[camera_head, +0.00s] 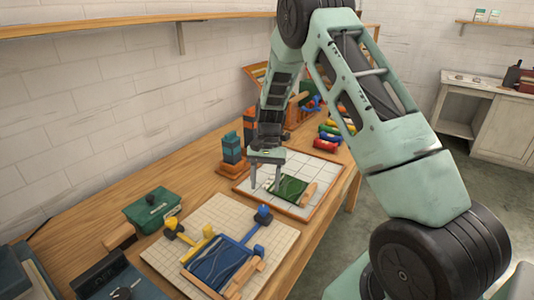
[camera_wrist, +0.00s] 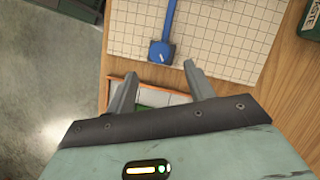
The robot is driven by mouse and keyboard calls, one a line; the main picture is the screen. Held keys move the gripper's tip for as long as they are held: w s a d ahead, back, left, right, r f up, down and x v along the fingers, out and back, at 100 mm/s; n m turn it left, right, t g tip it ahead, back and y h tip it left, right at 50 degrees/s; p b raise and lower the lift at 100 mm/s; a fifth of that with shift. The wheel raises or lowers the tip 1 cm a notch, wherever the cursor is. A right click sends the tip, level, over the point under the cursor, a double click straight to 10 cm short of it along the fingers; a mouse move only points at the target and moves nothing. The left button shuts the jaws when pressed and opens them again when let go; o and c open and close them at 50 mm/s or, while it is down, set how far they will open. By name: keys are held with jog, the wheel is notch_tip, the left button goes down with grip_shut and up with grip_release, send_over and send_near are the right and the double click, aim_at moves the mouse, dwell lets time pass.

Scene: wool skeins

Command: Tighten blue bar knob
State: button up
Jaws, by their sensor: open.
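The blue bar (camera_head: 252,232) lies on a cream gridded board (camera_head: 240,209), with its blue knob (camera_head: 263,214) at the far end. In the wrist view the knob (camera_wrist: 161,52) shows a pale line on its top, and the bar (camera_wrist: 169,18) runs away from it to the top edge. My gripper (camera_head: 266,176) is open and empty, above the second gridded board with the green piece. In the wrist view my gripper (camera_wrist: 161,70) has the knob just beyond its fingertips, roughly centred between them and apart from both.
A yellow bar and knob (camera_head: 171,223) and a blue piece (camera_head: 218,262) with wooden rollers share the board. A green piece (camera_head: 288,188) lies on the other board (camera_head: 323,180). A green box (camera_head: 150,209) stands left; a dark block stack (camera_head: 232,150) stands behind.

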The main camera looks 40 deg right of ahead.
jog(key=b+v, duration=0.1)
jog(key=v, duration=0.9)
jog(key=shift+d+r, duration=0.2)
jog(key=shift+r, duration=0.15)
jog(key=shift+w+a, duration=0.1)
jog(key=s+a+r+n+h, duration=0.15)
jog(key=s+a+n, duration=0.25)
jog(key=a, duration=0.6)
jog(key=s+a+r+n+y, duration=0.1)
jog(key=s+a+r+n, duration=0.2)
jog(key=a, duration=0.8)
jog(key=s+a+f+n+t+h, duration=0.1)
jog(key=s+a+n, duration=0.3)
jog(key=s, duration=0.8)
jog(key=s+a+n+t+h, duration=0.1)
jog(key=s+a+n, duration=0.4)
jog(key=s, duration=0.6)
jog(key=shift+s+a+f+n+t, duration=0.25)
jog(key=shift+s+f+n+t, duration=0.2)
jog(key=shift+n, duration=0.25)
jog(key=shift+w, duration=0.15)
